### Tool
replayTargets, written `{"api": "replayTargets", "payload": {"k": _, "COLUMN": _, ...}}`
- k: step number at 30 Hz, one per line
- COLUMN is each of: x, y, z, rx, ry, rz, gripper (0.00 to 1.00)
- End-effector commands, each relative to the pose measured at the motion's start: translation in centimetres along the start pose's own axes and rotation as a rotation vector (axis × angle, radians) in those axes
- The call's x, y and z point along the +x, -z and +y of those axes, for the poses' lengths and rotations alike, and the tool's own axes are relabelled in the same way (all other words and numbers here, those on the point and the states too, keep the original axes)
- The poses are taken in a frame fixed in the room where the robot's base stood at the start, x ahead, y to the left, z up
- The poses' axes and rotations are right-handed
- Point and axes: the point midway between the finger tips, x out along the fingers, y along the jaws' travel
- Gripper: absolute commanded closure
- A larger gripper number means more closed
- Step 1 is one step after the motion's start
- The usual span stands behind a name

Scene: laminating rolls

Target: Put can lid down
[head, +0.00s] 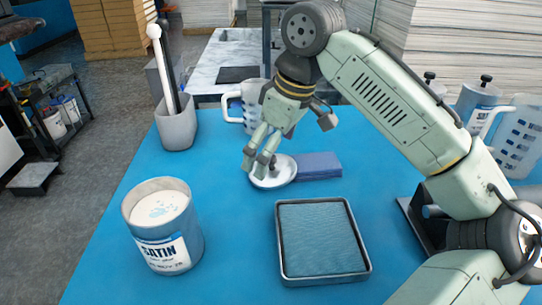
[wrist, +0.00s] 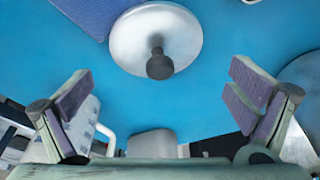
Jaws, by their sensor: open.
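The can lid (head: 284,177) is a pale round disc with a dark knob. It lies flat on the blue table beside a folded blue cloth. In the wrist view the lid (wrist: 140,35) is at the top centre, its knob (wrist: 160,66) pointing towards me. My gripper (head: 257,163) is just above the lid in the head view and partly covers it. In the wrist view the fingers (wrist: 160,78) are spread wide and hold nothing; the knob shows between them, apart from both. An open SATIN can (head: 170,247) with whitish contents stands at the left front.
The blue cloth (head: 320,165) adjoins the lid on the right. A metal-rimmed tray (head: 323,282) lies in front. The table between can and tray is clear.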

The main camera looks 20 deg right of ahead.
Motion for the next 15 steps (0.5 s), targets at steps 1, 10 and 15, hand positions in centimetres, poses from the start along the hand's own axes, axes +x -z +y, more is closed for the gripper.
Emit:
{"api": "replayTargets", "payload": {"k": 1, "x": -1.1, "y": 0.1, "z": 0.0, "rx": -0.001, "ry": 0.001, "rz": 0.005, "gripper": 0.0}}
{"api": "replayTargets", "payload": {"k": 10, "x": -7.9, "y": 0.1, "z": 0.0, "rx": 0.002, "ry": -0.002, "rz": 0.001, "gripper": 0.0}}
{"api": "replayTargets", "payload": {"k": 15, "x": -10.2, "y": 0.0, "z": 0.0, "rx": 0.001, "ry": 0.0, "rz": 0.0, "gripper": 0.0}}
